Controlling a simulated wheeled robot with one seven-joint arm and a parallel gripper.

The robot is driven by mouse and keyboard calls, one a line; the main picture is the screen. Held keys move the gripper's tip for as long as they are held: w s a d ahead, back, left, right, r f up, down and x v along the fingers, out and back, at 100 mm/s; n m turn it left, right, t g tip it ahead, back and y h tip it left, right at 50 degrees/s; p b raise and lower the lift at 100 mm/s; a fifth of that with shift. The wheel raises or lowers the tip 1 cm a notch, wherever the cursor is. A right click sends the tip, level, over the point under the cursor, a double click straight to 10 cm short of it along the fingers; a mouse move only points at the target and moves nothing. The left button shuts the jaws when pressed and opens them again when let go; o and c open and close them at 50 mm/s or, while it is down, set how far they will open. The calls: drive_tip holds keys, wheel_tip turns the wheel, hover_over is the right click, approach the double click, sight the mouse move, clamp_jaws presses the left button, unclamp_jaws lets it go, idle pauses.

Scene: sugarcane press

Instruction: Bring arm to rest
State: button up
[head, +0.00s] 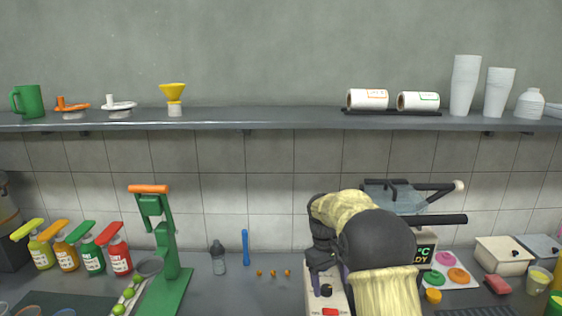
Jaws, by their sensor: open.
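My arm rises at the right of centre in the head view, with a pale yellow sleeve and a dark grey rounded joint. My gripper (323,262) is the dark part on the left side of the arm, in front of a pale machine with a red switch (330,311). It is open, and I see nothing held in it. The arm hides part of its shape and much of the machine behind.
Above runs a grey shelf (280,122) with cups and paper rolls. On the counter, a green press (168,250) and several pump bottles (118,254) stand left. A grey bottle (218,258) and blue stick (246,247) stand near the middle. Lidded containers (504,258) stand right.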

drive_tip(key=s+d+f+m+t+y, duration=0.1)
drive_tip(key=s+m+t, duration=0.3)
drive_tip(key=s, duration=2)
drive_tip(key=shift+s+d+f+m+y, duration=0.25)
drive_tip(key=shift+d+f+m+y, duration=0.05)
drive_tip(key=shift+d+m, duration=0.35)
